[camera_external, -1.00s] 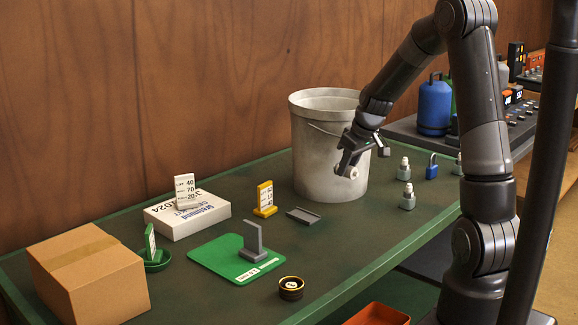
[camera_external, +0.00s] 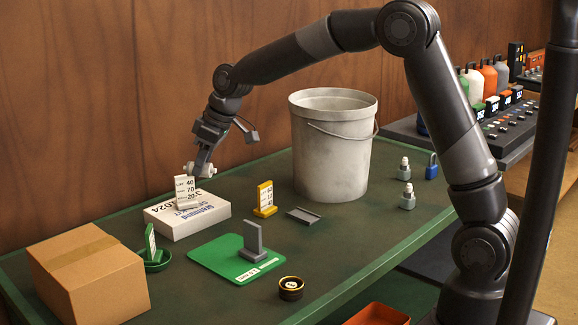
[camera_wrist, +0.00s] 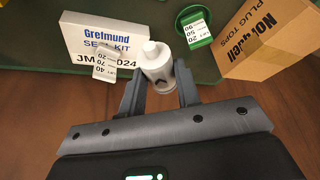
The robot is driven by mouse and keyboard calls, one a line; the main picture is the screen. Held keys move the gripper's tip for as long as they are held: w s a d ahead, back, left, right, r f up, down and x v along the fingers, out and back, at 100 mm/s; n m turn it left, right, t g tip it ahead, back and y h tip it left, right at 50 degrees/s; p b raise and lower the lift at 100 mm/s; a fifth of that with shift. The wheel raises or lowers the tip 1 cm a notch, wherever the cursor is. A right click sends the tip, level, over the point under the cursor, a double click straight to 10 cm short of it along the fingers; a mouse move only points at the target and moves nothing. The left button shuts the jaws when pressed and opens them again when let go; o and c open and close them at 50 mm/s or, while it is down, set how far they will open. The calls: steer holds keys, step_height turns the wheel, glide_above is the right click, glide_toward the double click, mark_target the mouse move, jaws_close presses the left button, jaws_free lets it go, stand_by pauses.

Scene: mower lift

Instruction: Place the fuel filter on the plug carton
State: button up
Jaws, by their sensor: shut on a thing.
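The fuel filter appears to be the small white cylinder with a narrower neck (camera_wrist: 156,66). My gripper (camera_wrist: 160,88) is shut on it; in the external view my gripper (camera_external: 201,168) hangs at the back of the table, over or just behind the white seal kit box. The filter shows there as a small pale shape (camera_external: 188,168). The plug carton is the brown cardboard box (camera_external: 92,278) at the front left. It also shows at the upper right of the wrist view (camera_wrist: 262,40), printed "PLUG TOPS". Its top looks bare. The filter is apart from it.
The white seal kit box (camera_external: 187,219) bears an upright number card (camera_external: 185,190). A grey bucket (camera_external: 331,150), a yellow card (camera_external: 265,200) and a green mat (camera_external: 214,258) lie to the right.

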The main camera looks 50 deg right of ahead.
steer(key=s+a+r+n, duration=0.1)
steer(key=s+a+r, duration=0.1)
steer(key=a, duration=0.7)
steer(key=s+a+r+n, duration=0.2)
steer(key=a, duration=0.7)
steer(key=shift+g+y, duration=0.3)
steer(key=a+f, duration=0.2)
steer(key=a, duration=0.1)
steer(key=a+f, duration=0.2)
steer(key=a, duration=0.2)
steer(key=s+a+f, duration=0.1)
steer(key=a+f, duration=0.1)
steer(key=a, duration=0.2)
steer(key=shift+s+a+f, duration=0.1)
steer(key=shift+f, duration=0.3)
steer(key=shift+a+f, duration=0.15)
steer(key=shift+a, duration=0.15)
steer(key=shift+f, duration=2)
steer(key=o, duration=1)
steer(key=shift+f, duration=0.15)
steer(key=shift+c, duration=0.2)
